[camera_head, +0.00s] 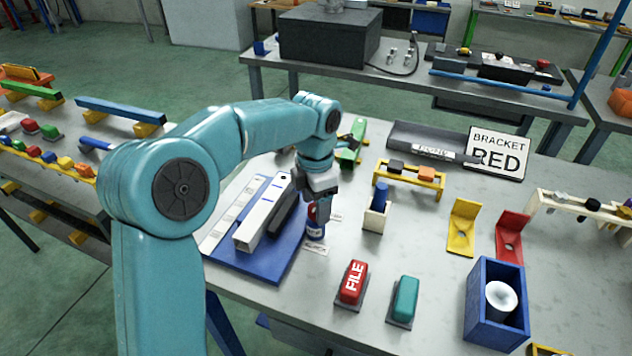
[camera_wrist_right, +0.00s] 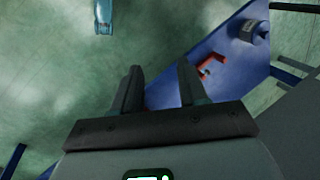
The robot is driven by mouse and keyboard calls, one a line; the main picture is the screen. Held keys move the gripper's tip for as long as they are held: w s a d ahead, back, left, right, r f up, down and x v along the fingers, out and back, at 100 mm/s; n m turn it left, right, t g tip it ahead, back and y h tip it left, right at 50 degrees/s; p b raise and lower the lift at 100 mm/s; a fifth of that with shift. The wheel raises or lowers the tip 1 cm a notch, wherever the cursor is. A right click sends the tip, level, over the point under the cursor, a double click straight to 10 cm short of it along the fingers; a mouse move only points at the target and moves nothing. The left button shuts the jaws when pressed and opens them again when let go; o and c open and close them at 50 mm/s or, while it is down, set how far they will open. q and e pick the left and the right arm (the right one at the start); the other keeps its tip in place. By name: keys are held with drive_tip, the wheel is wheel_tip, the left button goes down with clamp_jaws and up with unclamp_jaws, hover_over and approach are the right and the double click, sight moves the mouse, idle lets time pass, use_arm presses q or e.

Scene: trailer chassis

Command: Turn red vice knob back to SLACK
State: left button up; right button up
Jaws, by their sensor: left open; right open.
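My left gripper (camera_head: 311,203) reaches down over the blue vice base (camera_head: 270,268) in the head view. It is open, with its fingers around or just beside the red knob (camera_head: 311,213); I cannot tell which, as the gripper partly hides the knob. A blue part (camera_head: 315,231) sits just below the red one. A long white bar (camera_head: 262,216) and a dark jaw lie on the base to the left. Small white labels (camera_head: 314,250) lie beside the knob; their text is too small to read. My right gripper (camera_wrist_right: 160,88) is open and empty in the right wrist view.
A red FILE block (camera_head: 352,283) and a teal block (camera_head: 403,300) lie in front. A wooden holder (camera_head: 376,216) with a blue peg stands right of the knob. A BRACKET RED sign (camera_head: 496,152) stands behind. A blue box (camera_head: 496,305) stands front right.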

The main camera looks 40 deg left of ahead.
use_arm(q)
wheel_tip(320, 180, up, 16)
drive_tip(key=p, duration=0.2)
drive_tip(key=shift+p, duration=0.35)
